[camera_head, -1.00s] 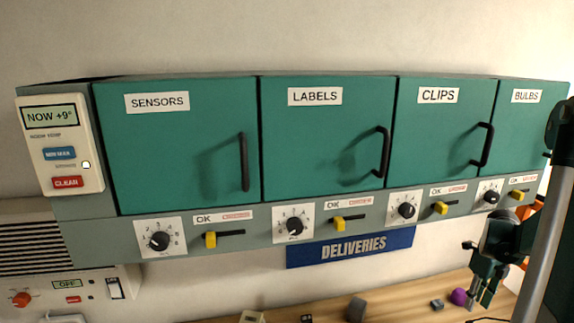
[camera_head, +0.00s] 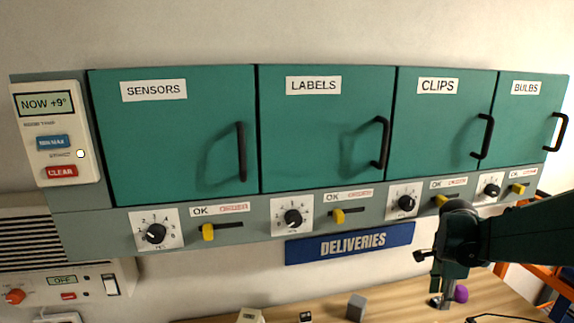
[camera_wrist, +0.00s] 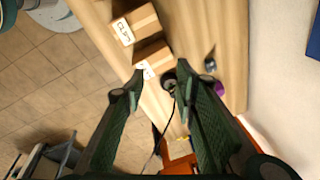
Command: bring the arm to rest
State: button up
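My gripper (camera_head: 443,300) hangs over the wooden bench at the right of the head view, below the bulbs cupboard. In the wrist view my gripper (camera_wrist: 158,88) shows two dark green fingers spread wide apart, with nothing held between them. My arm (camera_head: 530,235) comes in from the right edge of the head view. A purple ball (camera_head: 461,293) shows just right of the fingertips in the head view. In the wrist view the ball (camera_wrist: 210,91) lies on the bench, right of the gap between the fingers.
Cupboards marked sensors (camera_head: 170,140), labels (camera_head: 325,130), clips (camera_head: 440,130) and bulbs (camera_head: 525,120) stand shut behind. The wooden bench (camera_wrist: 222,40) bears two cardboard boxes (camera_wrist: 145,25) and a small dark object (camera_wrist: 209,65). A grey block (camera_head: 356,307) sits at the bench front. An orange frame (camera_head: 550,278) stands at right.

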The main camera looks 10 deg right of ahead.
jog(key=a+r+n+t+b, duration=0.3)
jog(key=a+n, duration=0.8)
jog(key=a, duration=0.9)
jog(key=s+a+n+t+y+b, duration=0.1)
jog(key=s+a+n, duration=0.3)
jog(key=a+n, duration=0.2)
jog(key=s+a+n+t+y+b, duration=0.1)
jog(key=s+a+n, duration=0.3)
jog(key=a, duration=0.7)
jog(key=shift+a+f+n+t, duration=0.2)
jog(key=shift+a+n+t, duration=0.1)
jog(key=shift+n+t, duration=0.55)
jog(key=shift+s, duration=0.1)
